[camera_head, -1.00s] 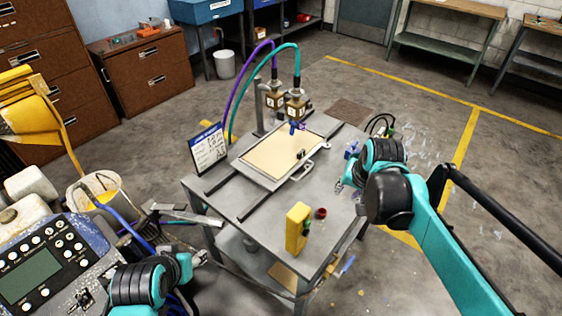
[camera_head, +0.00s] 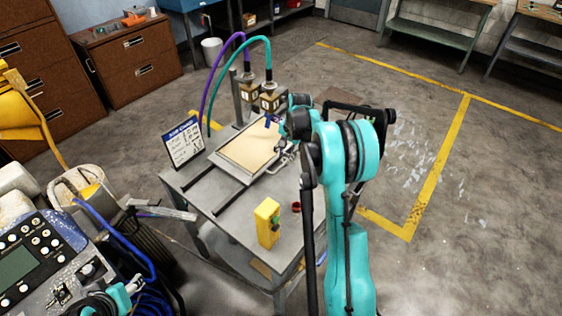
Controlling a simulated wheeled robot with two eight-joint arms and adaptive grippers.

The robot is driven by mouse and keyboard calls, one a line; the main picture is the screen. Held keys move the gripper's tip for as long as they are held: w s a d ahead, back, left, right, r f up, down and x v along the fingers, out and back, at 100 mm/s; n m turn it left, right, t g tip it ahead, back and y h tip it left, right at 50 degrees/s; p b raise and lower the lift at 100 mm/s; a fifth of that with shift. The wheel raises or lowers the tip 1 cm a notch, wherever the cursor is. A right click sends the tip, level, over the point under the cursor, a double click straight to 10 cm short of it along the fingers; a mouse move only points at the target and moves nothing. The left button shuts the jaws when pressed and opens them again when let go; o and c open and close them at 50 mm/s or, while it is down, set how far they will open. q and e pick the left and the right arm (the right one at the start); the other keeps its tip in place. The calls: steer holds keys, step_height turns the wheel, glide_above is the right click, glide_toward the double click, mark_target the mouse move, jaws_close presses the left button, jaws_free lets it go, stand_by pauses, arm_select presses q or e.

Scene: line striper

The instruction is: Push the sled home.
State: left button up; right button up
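The sled (camera_head: 243,173) is a flat grey plate with a cream sheet (camera_head: 250,148) on top. It sits on two dark rails (camera_head: 232,199) on the grey table (camera_head: 205,189); bare rail shows at the near end. Two striping heads (camera_head: 268,101) with purple and teal hoses stand over its far end. My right gripper (camera_head: 288,152) is at the sled's right edge, near its side handle. My arm hides much of it, so contact and finger opening are unclear. Only a small part of my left arm shows at the bottom left; its fingers are not clear.
A yellow box (camera_head: 268,222) and a small red cup (camera_head: 296,207) stand on the table's near part. A sign (camera_head: 184,143) stands left of the sled. A control panel (camera_head: 40,262) and bucket (camera_head: 84,192) are at the left. Floor at the right is open.

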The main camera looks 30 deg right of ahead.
mark_target(284, 164)
steer(key=f, duration=0.3)
steer(key=f+b, duration=0.1)
steer(key=shift+w+a+f, duration=0.15)
steer(key=shift+w, duration=0.2)
jaws_close()
steer(key=s+a, duration=0.2)
steer(key=a, duration=0.2)
steer(key=s+a, duration=0.1)
steer(key=a, duration=0.4)
steer(key=s+a, duration=0.2)
steer(key=a, duration=0.2)
steer(key=shift+s+a, duration=0.35)
steer(key=shift+a, duration=0.05)
steer(key=shift+s+a, duration=0.1)
steer(key=shift+a, duration=0.05)
